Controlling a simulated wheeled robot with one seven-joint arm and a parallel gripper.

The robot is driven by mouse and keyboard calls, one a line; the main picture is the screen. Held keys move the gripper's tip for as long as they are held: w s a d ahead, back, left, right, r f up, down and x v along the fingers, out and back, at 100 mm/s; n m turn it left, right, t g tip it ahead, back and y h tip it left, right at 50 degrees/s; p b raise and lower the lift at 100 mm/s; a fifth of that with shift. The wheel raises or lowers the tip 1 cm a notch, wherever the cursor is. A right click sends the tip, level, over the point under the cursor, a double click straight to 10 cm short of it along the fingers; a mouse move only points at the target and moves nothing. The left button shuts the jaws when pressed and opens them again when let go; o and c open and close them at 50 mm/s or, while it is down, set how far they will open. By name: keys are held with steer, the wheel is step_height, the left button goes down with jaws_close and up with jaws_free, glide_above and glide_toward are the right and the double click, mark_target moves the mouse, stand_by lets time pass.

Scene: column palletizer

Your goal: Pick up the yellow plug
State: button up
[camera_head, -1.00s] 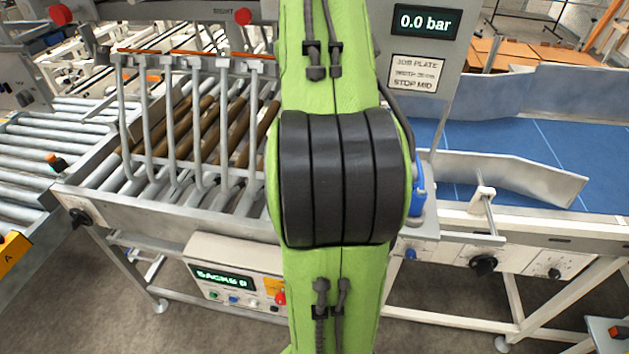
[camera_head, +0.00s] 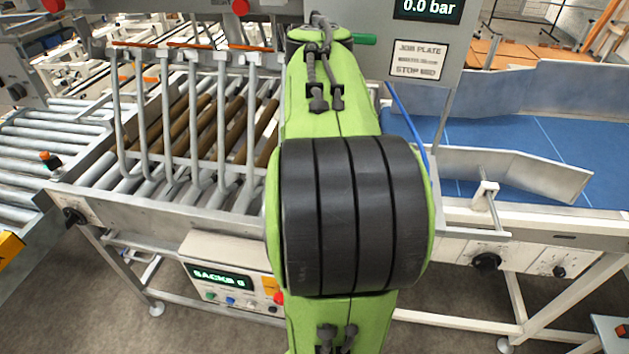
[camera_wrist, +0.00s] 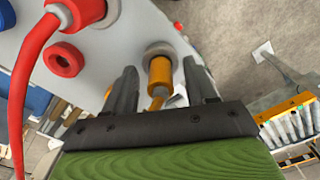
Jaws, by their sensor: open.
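The yellow plug (camera_wrist: 159,72) is in the wrist view, its front end in a round grey socket (camera_wrist: 159,49) on a pale panel. A short yellow lead bends from its near end. My gripper (camera_wrist: 160,66) is open, with one grey finger on each side of the plug. A gap shows between the plug and each finger. In the head view my green arm hides the gripper, and the yellow plug cannot be made out there.
In the wrist view a red plug (camera_wrist: 87,10) with a red hose (camera_wrist: 29,72) and a red ring (camera_wrist: 63,60) lie left of the yellow plug. In the head view a grey panel (camera_head: 425,48) reads 0.0 bar, beside a blue conveyor (camera_head: 500,145). A barred roller frame (camera_head: 190,125) stands left.

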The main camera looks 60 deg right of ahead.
steer(key=shift+r, duration=0.1)
steer(key=shift+c, duration=0.3)
jaws_close()
steer(key=shift+r, duration=0.1)
step_height(320, 180, up, 10)
steer(key=p, duration=0.3)
